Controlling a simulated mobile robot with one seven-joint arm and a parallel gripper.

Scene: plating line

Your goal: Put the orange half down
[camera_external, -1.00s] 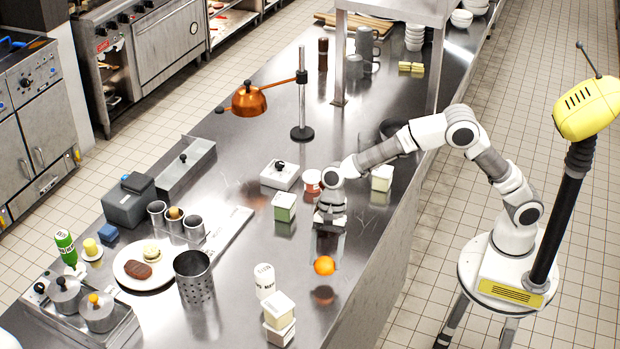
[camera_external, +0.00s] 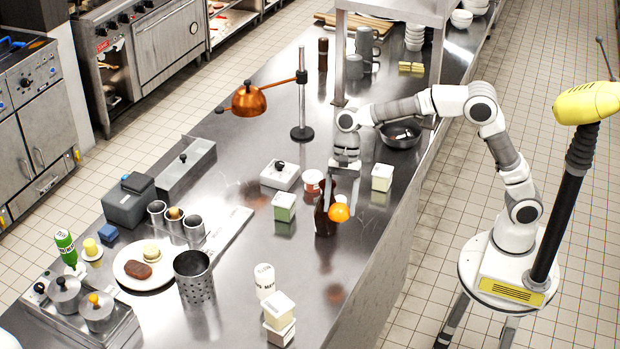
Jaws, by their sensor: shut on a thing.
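The orange half (camera_external: 339,213) hangs from my gripper (camera_external: 342,201), which points down from the end of the arm. The fingers are small and partly hard to make out, but the gripper is shut on the orange half. It is held above the steel counter (camera_external: 255,285), with a dim orange reflection on the metal below it. A dark brown bottle (camera_external: 324,217) shows just left of the orange half; I cannot tell how near it is in depth.
A green-sided box (camera_external: 284,206), a red-and-white tub (camera_external: 312,180) and a white box (camera_external: 382,177) stand near the gripper. A dark bowl (camera_external: 400,134) is behind. A white bottle (camera_external: 264,281) and stacked boxes (camera_external: 279,318) stand in front. Bare counter lies between.

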